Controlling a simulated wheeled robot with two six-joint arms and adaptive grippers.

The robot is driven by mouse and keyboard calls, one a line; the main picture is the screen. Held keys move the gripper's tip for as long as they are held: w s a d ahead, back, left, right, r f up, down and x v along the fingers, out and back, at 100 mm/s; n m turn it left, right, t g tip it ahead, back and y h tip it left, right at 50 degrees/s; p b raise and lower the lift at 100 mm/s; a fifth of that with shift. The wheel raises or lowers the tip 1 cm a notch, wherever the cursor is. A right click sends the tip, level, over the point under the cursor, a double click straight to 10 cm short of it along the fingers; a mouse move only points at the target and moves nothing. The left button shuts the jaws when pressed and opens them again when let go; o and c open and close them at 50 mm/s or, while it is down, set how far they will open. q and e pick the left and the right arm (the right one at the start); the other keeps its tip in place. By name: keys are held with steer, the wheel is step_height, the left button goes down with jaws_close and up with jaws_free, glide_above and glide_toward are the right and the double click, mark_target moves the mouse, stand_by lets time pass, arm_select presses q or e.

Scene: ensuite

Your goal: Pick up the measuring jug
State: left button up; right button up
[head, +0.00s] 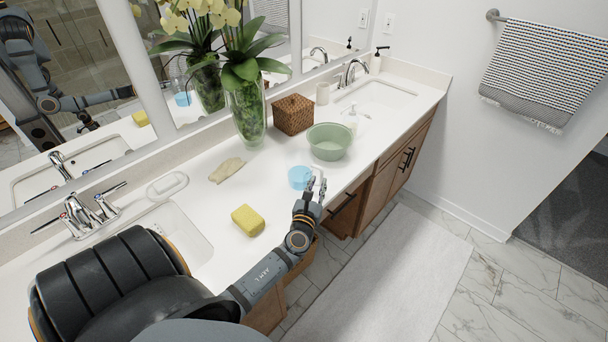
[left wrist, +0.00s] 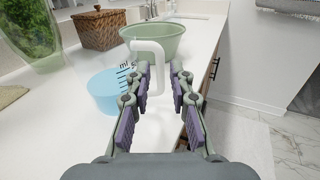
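The measuring jug (head: 298,177) stands upright on the white counter near its front edge. It is clear with blue contents. In the left wrist view, the jug (left wrist: 108,92) shows dark ml marks and a white handle on its right side. My left gripper (head: 316,185) is at the handle side of the jug. In the left wrist view, the left gripper (left wrist: 160,82) is open, with the handle showing between its fingers. I cannot tell whether the fingers touch it. My right gripper is not in view.
A green bowl (head: 330,141) stands just behind the jug. A wicker box (head: 293,114) and a glass vase with orchids (head: 247,115) are near the mirror. A yellow sponge (head: 248,220) and a beige cloth (head: 227,170) lie on the counter (head: 270,192).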

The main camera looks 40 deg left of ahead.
mark_target(321, 175)
arm_select(q)
steer(key=shift+f+x, duration=0.2)
steer(key=shift+x, duration=1.35)
steer(key=shift+f+x, duration=0.2)
steer(key=shift+x, duration=1.4)
steer(key=shift+s+r, duration=0.1)
steer(key=shift+s, duration=0.05)
steer(key=shift+c, duration=0.6)
steer(key=shift+d, duration=0.1)
jaws_close()
